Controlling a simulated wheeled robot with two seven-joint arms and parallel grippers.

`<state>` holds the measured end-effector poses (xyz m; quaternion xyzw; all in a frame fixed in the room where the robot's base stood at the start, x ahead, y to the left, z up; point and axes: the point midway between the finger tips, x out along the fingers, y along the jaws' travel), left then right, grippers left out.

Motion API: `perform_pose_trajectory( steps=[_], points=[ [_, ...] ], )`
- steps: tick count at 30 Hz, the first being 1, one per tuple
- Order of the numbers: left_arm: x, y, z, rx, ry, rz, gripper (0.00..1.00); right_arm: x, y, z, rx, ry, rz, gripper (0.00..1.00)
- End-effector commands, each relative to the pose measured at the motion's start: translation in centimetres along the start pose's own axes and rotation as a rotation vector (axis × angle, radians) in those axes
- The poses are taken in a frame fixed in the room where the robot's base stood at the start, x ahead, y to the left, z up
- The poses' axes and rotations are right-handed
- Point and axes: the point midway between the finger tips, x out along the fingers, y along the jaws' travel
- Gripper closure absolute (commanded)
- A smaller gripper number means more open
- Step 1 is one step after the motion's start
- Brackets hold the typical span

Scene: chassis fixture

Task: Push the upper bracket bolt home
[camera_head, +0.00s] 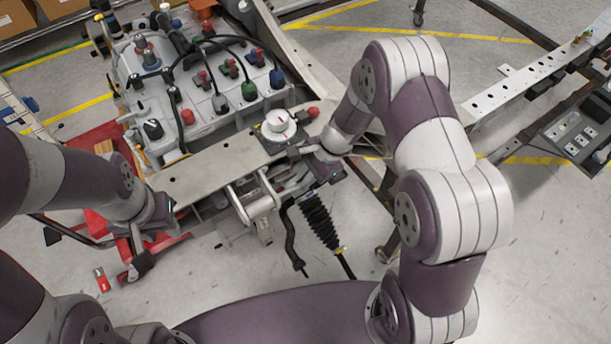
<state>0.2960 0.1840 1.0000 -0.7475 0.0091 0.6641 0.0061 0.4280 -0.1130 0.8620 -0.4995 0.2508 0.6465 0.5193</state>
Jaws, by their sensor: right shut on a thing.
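My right gripper (298,153) is at the right end of the grey beam, just below a white round dial (279,125) with a red mark. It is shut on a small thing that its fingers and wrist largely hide. A silver bracket (256,200) hangs at the beam's front edge, left of and below this gripper. I cannot pick out the upper bracket bolt at this size. My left gripper (140,266) hangs low by the red frame at the beam's left end, away from the bracket. Whether its fingers are open is unclear.
The grey beam (205,178) runs in front of a light-grey block (205,110) with several coloured plugs and black cables. A red frame (105,225) stands left. A perforated rail (520,85) is at right. Open floor lies in front.

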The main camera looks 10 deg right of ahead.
Motion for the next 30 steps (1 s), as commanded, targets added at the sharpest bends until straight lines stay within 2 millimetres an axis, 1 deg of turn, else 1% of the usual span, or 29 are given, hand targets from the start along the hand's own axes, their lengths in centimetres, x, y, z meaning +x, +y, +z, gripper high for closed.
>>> perform_pose_trajectory(
  steps=[2,4,9,12,20,21,23,24,30],
  points=[
    [0.0,0.0,0.0,0.000,0.000,0.000,0.63,0.0,0.0,-0.1,0.000,0.002,-0.001,1.00],
    [0.1,0.0,0.0,0.000,0.000,0.000,0.63,0.2,-0.1,0.4,-0.002,0.002,-0.001,1.00],
    [0.6,0.0,0.1,0.000,0.000,0.000,0.63,1.3,-0.1,2.9,-0.004,0.000,0.001,1.00],
    [0.6,0.0,0.1,0.000,0.000,0.000,0.63,1.6,-0.1,3.8,-0.002,0.001,-0.001,1.00],
    [0.6,0.0,0.1,0.000,0.000,0.000,0.63,1.6,-0.1,3.9,0.000,0.001,-0.001,1.00],
    [0.6,0.0,0.1,0.000,0.000,0.000,0.63,1.6,-0.1,3.9,0.000,0.001,-0.001,0.86],
    [0.6,0.0,0.1,0.000,0.000,0.000,0.63,1.6,-0.1,3.9,0.000,0.001,-0.001,0.67],
    [0.6,0.0,0.1,0.000,0.000,0.000,0.63,1.6,-0.1,3.9,0.000,0.001,-0.001,0.63],
    [0.6,0.0,0.1,0.000,0.000,0.000,0.63,1.6,0.0,3.9,0.000,0.001,-0.001,0.63]
  ],
)
